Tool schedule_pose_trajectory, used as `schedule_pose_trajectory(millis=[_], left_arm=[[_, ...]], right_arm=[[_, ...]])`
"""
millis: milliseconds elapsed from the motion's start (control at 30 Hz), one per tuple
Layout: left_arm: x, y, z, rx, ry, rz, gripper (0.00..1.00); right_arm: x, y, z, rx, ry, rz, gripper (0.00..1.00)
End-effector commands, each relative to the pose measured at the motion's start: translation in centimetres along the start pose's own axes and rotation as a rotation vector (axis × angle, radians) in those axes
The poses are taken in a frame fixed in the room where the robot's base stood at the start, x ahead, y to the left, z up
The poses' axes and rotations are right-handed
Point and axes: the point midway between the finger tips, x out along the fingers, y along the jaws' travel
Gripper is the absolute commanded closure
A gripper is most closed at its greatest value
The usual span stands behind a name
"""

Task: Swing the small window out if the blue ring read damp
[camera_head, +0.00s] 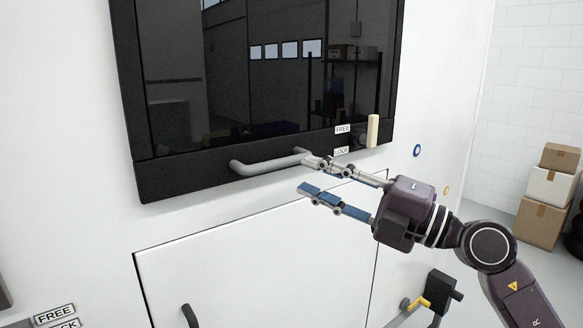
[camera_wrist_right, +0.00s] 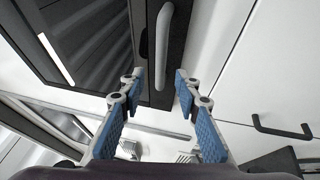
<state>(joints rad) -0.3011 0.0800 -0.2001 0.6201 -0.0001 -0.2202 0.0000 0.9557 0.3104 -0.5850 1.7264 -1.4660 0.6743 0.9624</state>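The small window (camera_head: 270,80) has dark glass in a black frame and looks shut. A grey bar handle (camera_head: 265,162) runs along its bottom rail and also shows in the right wrist view (camera_wrist_right: 163,42). A cream latch lever (camera_head: 373,131) stands upright at the rail's right end, beside FREE and LOCK labels. The blue ring (camera_head: 417,150) is on the white wall right of the window. My right gripper (camera_head: 306,176) is open at the handle's right end. In the wrist view the handle's near end appears between its fingertips; contact cannot be told. My left gripper is out of view.
A yellow ring (camera_head: 446,190) sits below the blue one. A white hatch (camera_head: 260,255) with a dark handle (camera_head: 190,316) is below the window. A dark fitting with a yellow lever (camera_head: 420,303) juts out at lower right. Cardboard boxes (camera_head: 540,222) stand at far right.

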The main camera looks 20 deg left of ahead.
Motion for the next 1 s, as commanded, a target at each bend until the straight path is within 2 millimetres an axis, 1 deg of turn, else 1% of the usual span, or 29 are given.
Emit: schedule_pose_trajectory(millis=[167, 233, 400, 500, 633, 900, 1000], left_arm=[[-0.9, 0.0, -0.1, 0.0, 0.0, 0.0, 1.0], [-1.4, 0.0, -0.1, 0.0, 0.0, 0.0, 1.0], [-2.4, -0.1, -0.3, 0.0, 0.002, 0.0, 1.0], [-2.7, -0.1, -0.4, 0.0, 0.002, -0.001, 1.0], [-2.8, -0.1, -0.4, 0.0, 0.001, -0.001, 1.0], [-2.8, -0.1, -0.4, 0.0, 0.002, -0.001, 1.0], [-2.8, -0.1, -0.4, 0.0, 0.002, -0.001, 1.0]], right_arm=[[1.9, 0.5, -0.3, -0.009, 0.006, -0.005, 0.7], [3.1, 0.6, -0.3, -0.009, 0.006, -0.004, 0.7], [5.8, 0.6, -0.3, -0.009, 0.004, -0.003, 0.7], [7.0, 0.4, -0.2, -0.007, 0.004, -0.003, 0.7], [7.7, 0.2, -0.2, -0.009, 0.002, -0.004, 0.7], [7.8, 0.2, -0.2, -0.01, 0.002, -0.003, 0.7], [7.8, 0.2, -0.2, -0.01, 0.002, -0.003, 0.81]])
